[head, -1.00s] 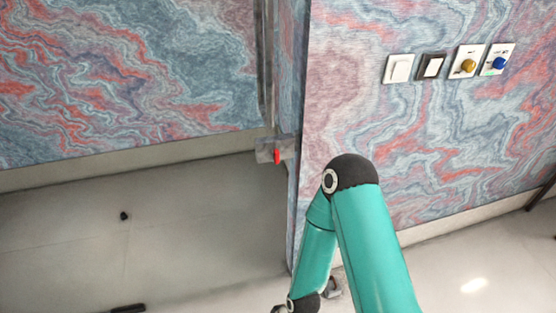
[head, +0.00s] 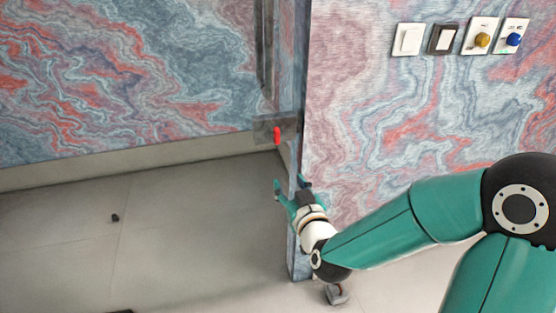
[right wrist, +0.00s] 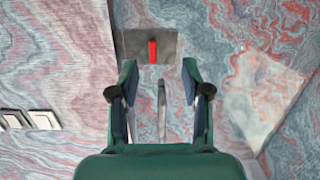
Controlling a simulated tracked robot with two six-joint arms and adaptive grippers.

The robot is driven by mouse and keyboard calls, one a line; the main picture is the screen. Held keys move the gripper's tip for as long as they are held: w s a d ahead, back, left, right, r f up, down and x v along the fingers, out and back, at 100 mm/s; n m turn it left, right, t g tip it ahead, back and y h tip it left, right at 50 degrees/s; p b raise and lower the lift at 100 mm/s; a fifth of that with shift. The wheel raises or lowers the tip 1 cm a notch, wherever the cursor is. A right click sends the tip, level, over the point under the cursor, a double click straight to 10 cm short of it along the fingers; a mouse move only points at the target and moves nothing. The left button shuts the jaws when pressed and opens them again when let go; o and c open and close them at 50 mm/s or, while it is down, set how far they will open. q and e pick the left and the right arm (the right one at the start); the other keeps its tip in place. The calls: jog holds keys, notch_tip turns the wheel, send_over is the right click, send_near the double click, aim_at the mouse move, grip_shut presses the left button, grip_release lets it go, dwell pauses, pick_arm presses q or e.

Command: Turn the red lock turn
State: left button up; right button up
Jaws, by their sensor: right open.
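The red lock turn (head: 277,135) sits on a grey metal plate (head: 262,131) at the edge of the marbled panel in the head view. It points roughly upright. In the right wrist view the red lock turn (right wrist: 153,51) stands straight ahead, beyond the fingertips, on its grey plate (right wrist: 168,45). My right gripper (head: 291,186) is just below the lock turn in the head view and apart from it. Its fingers (right wrist: 158,78) are open with nothing between them. My left gripper is not in view.
A marbled wall (head: 400,110) stands to the right of the lock. It carries two rocker switches (head: 408,39) and a yellow knob (head: 482,40) and a blue knob (head: 514,39). The grey floor (head: 170,225) is mostly clear, with a small dark object (head: 115,217).

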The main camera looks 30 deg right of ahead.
pick_arm(q)
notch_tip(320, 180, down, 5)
jog(key=b, duration=0.3)
pick_arm(e)
notch_tip(320, 180, up, 3)
jog(key=s+t, duration=0.2)
pick_arm(q)
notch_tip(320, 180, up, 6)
jog(key=p, duration=0.6)
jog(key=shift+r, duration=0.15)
pick_arm(e)
send_near(278, 137)
jog(key=shift+m+h, duration=0.3)
jog(key=x, duration=0.9)
jog(key=shift+w+a, duration=0.15)
jog(key=shift+w, duration=0.3)
jog(key=shift+c, duration=0.3)
grip_shut()
